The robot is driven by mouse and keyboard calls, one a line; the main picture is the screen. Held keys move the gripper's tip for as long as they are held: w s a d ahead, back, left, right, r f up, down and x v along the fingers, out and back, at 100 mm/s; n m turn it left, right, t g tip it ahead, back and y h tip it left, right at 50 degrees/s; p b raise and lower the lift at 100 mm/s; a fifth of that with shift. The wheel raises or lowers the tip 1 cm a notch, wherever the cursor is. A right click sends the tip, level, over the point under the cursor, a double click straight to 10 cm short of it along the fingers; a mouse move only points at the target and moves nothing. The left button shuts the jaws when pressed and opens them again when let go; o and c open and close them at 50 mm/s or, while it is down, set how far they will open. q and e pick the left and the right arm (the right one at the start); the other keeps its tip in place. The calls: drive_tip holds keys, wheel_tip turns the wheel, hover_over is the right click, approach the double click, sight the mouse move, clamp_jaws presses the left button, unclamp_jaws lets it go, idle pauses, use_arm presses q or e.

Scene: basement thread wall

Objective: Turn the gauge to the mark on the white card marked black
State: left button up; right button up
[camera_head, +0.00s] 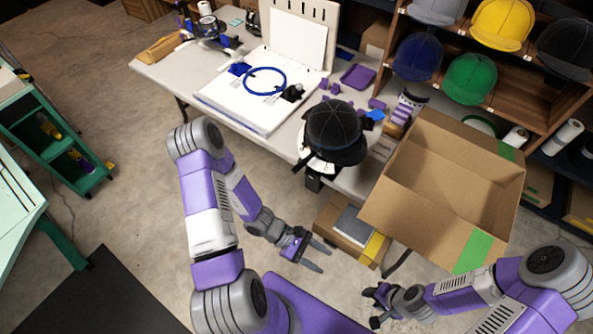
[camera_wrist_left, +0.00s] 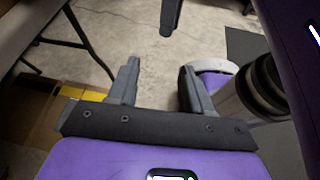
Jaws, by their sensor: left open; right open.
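I cannot make out for sure which thing is the gauge, nor a white card marked black; any writing is too small to read. A black cap (camera_head: 335,125) sits on a holder at the table's front edge, with a white part (camera_head: 316,162) showing below it. A blank white panel (camera_head: 298,45) stands upright at the back of the table. My left gripper (camera_head: 318,257) is open and empty, low in front of the table and below the cap. Its spread fingers also show in the left wrist view (camera_wrist_left: 158,88). My right gripper (camera_head: 371,306) is open and empty, below the large cardboard box.
The pale table (camera_head: 165,72) bears a white board (camera_head: 222,98) with a blue hoop (camera_head: 265,80), and purple pieces. An open cardboard box (camera_head: 445,175) stands at the right, before a shelf of coloured caps (camera_head: 470,78).

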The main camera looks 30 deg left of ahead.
use_arm(q)
drive_tip(key=w+a+r+n+t, duration=0.2)
drive_tip(key=w+a+n+t, duration=0.5)
drive_tip(key=w+a+t, duration=0.15)
drive_tip(key=n+t+y+b, duration=0.2)
drive_tip(key=n+t+y, duration=0.4)
drive_tip(key=t+y, duration=0.2)
approach(291, 173)
drive_tip(key=x, duration=0.5)
drive_tip(key=shift+d, duration=0.25)
drive_tip(key=shift+w+a+r+n, duration=0.1)
drive_tip(key=shift+w+a+n, duration=0.1)
drive_tip(key=shift+w+n, duration=0.1)
drive_tip(key=b+x, duration=0.1)
drive_tip(key=x, duration=0.6)
drive_tip(key=shift+s, duration=0.1)
drive_tip(key=shift+c, duration=0.3)
clamp_jaws()
